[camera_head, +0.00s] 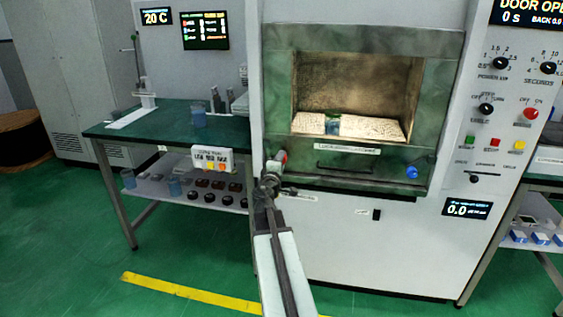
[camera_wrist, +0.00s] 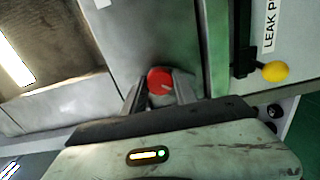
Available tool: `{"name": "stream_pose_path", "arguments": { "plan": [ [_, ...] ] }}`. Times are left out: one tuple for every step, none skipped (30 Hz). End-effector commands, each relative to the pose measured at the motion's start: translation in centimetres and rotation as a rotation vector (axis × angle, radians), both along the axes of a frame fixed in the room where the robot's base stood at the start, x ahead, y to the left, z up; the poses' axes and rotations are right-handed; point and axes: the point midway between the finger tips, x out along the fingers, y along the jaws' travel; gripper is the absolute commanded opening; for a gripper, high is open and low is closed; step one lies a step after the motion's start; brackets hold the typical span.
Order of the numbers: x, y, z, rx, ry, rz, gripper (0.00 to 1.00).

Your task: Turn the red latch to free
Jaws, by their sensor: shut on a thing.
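The red latch (camera_head: 283,156) is at the lower left of the microwave's green front frame in the head view. In the wrist view the red latch (camera_wrist: 160,80) is a round red knob with a pale mark on its face. My gripper (camera_head: 272,176) reaches up to it from below. In the wrist view my gripper (camera_wrist: 160,92) has one finger on each side of the red knob and is shut on it. The fingers hide the knob's lower sides.
A blue knob (camera_head: 412,172) sits at the frame's right. The microwave chamber (camera_head: 355,80) is open above, with a pale block inside. A yellow knob (camera_wrist: 275,71) is right of my gripper in the wrist view. A green table (camera_head: 160,130) stands left.

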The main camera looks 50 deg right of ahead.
Motion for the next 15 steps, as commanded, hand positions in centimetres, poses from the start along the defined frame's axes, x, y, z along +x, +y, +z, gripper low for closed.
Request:
{"name": "stream_pose_path", "arguments": {
  "plan": [
    [0.30, 0.36, -0.07, -0.013, 0.022, 0.010, 0.00],
    [0.31, 0.37, -0.07, -0.023, 0.039, 0.010, 0.00],
    [0.31, 0.37, -0.07, -0.035, 0.057, 0.011, 0.00],
    [0.32, 0.38, -0.07, -0.044, 0.072, 0.011, 0.00],
    [0.32, 0.38, -0.07, -0.051, 0.084, 0.011, 0.00],
    [0.33, 0.38, -0.06, -0.061, 0.098, 0.011, 0.00],
    [0.33, 0.38, -0.06, -0.068, 0.109, 0.011, 0.00],
    [0.34, 0.39, -0.06, -0.074, 0.119, 0.011, 0.00],
    [0.34, 0.39, -0.06, -0.080, 0.129, 0.011, 0.00],
    [0.35, 0.39, -0.06, -0.085, 0.137, 0.011, 0.00],
    [0.35, 0.39, -0.06, -0.089, 0.143, 0.011, 0.00],
    [0.36, 0.40, -0.06, -0.094, 0.150, 0.011, 0.00],
    [0.36, 0.40, -0.06, -0.097, 0.155, 0.011, 0.00],
    [0.36, 0.41, -0.06, -0.099, 0.159, 0.012, 0.00],
    [0.37, 0.42, -0.06, -0.102, 0.164, 0.012, 0.00]
  ]
}}
